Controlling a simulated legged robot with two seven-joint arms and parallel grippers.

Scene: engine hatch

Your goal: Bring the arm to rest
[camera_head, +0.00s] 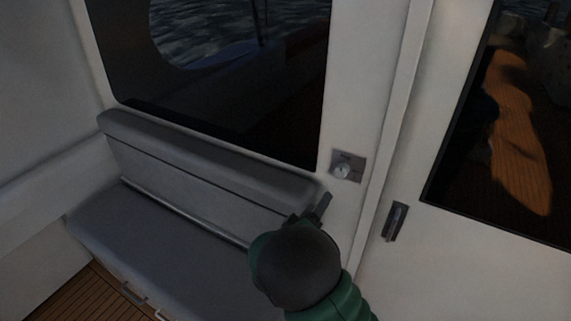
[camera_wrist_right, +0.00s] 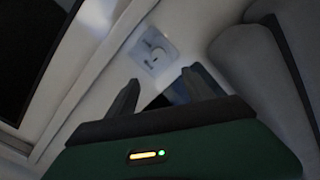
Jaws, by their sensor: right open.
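My right gripper (camera_head: 312,208) is in front of the white wall, below and a little left of a round knob on a square metal plate (camera_head: 347,166). In the right wrist view the gripper (camera_wrist_right: 163,88) shows two dark fingers spread apart with nothing between them. The knob plate (camera_wrist_right: 152,51) shows there beyond the fingertips, apart from them. My dark, rounded wrist and green forearm hide part of the wall and the seat's right end in the head view. My left gripper is not in view.
A grey padded bench (camera_head: 170,240) with a backrest (camera_head: 200,160) runs along the wall at left, under a dark window (camera_head: 250,90). A door with a dark recessed handle (camera_head: 395,221) stands at right. Wooden floor (camera_head: 85,300) shows at lower left.

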